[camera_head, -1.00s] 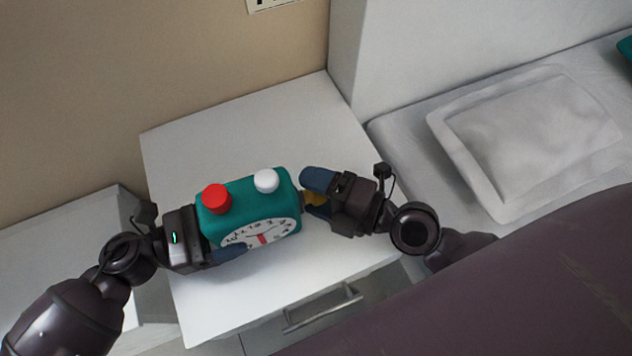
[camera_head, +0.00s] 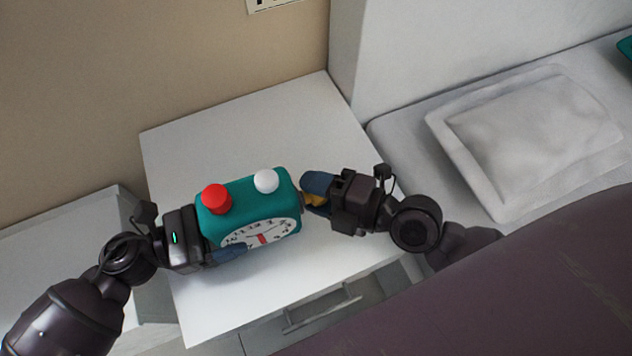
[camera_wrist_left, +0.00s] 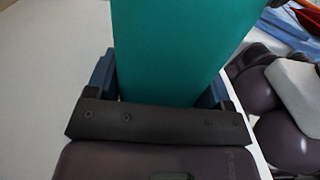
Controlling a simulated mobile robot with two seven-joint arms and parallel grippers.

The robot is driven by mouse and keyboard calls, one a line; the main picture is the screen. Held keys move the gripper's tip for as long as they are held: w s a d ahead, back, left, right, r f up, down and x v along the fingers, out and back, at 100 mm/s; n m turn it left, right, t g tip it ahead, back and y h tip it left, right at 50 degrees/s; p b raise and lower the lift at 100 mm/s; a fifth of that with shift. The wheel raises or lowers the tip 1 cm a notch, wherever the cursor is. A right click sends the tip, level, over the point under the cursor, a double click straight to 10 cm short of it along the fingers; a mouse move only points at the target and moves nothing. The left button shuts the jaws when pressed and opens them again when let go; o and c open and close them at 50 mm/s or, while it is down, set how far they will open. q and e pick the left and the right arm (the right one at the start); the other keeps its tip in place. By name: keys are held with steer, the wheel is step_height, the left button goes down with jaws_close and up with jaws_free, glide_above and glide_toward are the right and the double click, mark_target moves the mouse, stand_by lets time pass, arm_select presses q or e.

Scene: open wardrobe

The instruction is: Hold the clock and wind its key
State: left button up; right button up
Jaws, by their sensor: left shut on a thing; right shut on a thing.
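The teal clock (camera_head: 242,190) is over the white nightstand, with a red knob and a white knob on top and its dial facing the front. My left gripper (camera_head: 226,252) is shut on the clock's left end; in the left wrist view the clock (camera_wrist_left: 178,50) fills the space between the blue fingers. The key is mostly hidden by the fingers. I cannot tell whether the clock touches the nightstand.
The white nightstand (camera_head: 240,117) has clear room behind and in front of the clock. Its drawer handle (camera_head: 322,308) is at the front. A bed with a grey pillow (camera_head: 540,130) is to the right. A beige wall is behind.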

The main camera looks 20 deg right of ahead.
steer(key=shift+m+g+h, duration=0.5)
steer(key=shift+m+g, duration=0.7)
steer(key=shift+g, duration=0.3)
steer(key=m+g, duration=0.2)
steer(key=g, duration=0.1)
steer(key=shift+h, duration=0.3)
steer(key=m+g, duration=0.2)
steer(key=g, duration=0.2)
steer(key=shift+f, duration=0.1)
steer(key=m+g, duration=0.1)
steer(key=g, duration=0.1)
steer(key=shift+m+g, duration=0.3)
steer(key=m+g, duration=0.1)
steer(key=g, duration=0.1)
steer(key=shift+s+m+g, duration=0.1)
steer(key=shift+m+g, duration=0.2)
steer(key=shift+g, duration=0.1)
steer(key=m+g+y, duration=0.1)
steer(key=m+g, duration=0.1)
steer(key=g, duration=0.1)
steer(key=shift+y, duration=0.3)
steer(key=m+g+y, duration=0.1)
steer(key=m+g, duration=0.1)
steer(key=g, duration=0.1)
steer(key=shift+m+y, duration=0.3)
steer(key=shift+m+g+y, duration=0.9)
steer(key=shift+m+g, duration=0.2)
steer(key=shift+m, duration=0.1)
